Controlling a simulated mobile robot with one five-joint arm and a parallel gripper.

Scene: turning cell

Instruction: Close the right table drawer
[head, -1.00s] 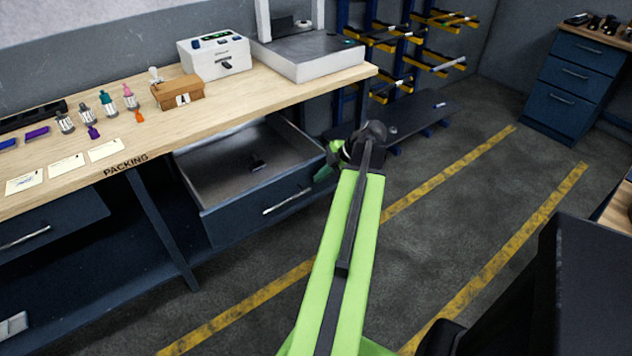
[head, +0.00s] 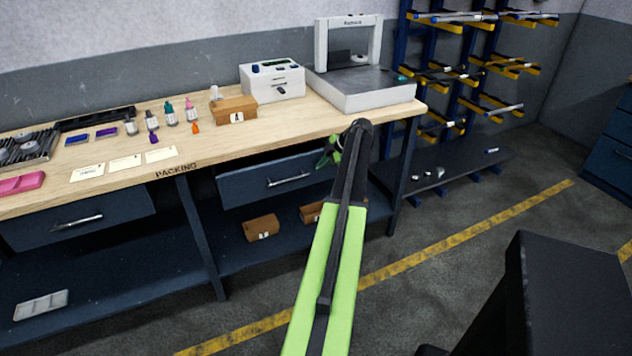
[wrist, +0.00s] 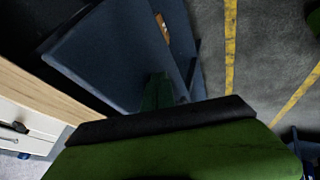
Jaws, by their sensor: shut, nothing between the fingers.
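The right table drawer (head: 270,182) is a dark blue front with a silver handle (head: 288,180) under the packing table (head: 240,132). It sits close under the tabletop, and its inside does not show in the head view. I cannot tell whether a small gap is left. My gripper (head: 327,159) is shut and empty at the right end of the drawer front, partly hidden behind my arm. In the wrist view my green fingers (wrist: 158,92) are together beside a dark blue panel (wrist: 120,55); whether they touch it is unclear.
The left drawer (head: 80,220) is beside a table leg (head: 202,235). Brown boxes (head: 261,228) stand on the lower shelf. A blue rack (head: 465,75) with yellow arms stands at the right. The floor in front, with a yellow line (head: 450,245), is clear.

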